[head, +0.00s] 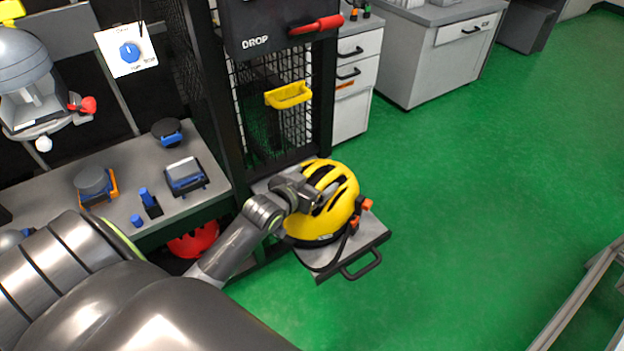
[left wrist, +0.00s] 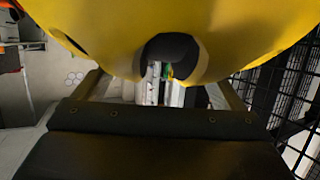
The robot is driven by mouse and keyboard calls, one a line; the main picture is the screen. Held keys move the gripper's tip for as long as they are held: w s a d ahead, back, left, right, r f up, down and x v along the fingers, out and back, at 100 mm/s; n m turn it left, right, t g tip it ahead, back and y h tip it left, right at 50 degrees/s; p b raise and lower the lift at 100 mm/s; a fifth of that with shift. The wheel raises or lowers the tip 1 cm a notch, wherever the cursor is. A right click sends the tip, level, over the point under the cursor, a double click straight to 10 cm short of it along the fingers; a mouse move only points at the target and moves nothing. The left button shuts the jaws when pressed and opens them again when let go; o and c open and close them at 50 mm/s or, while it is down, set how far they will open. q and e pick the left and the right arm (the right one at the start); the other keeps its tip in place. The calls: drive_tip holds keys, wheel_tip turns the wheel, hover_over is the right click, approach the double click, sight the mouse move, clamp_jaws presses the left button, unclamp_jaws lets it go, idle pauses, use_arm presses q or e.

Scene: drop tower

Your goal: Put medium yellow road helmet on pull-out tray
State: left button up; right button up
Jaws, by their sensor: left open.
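The yellow road helmet (head: 337,205) with black vents rests on the pull-out tray (head: 365,237), a grey plate with a black front handle at the foot of the drop tower. My left gripper (head: 318,193) is at the helmet's left side, its jaws open. In the left wrist view the helmet (left wrist: 190,25) fills the top, very close in front of the gripper (left wrist: 165,95). I cannot tell whether the fingers touch the shell. My right gripper is not in view.
A grey bench (head: 110,160) with small fixtures stands left of the tower. A red helmet (head: 193,240) sits below it. The tower's mesh door (head: 265,110) has a yellow handle (head: 288,95). Drawer cabinets (head: 430,60) stand behind.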

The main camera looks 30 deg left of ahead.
use_arm(q)
drive_tip(key=p+v, duration=0.1)
drive_tip(key=v, duration=1.1)
drive_tip(key=shift+p, duration=0.35)
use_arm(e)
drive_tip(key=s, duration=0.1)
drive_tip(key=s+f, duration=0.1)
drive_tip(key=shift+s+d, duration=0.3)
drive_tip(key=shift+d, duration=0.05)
use_arm(q)
drive_tip(key=shift+r, duration=0.15)
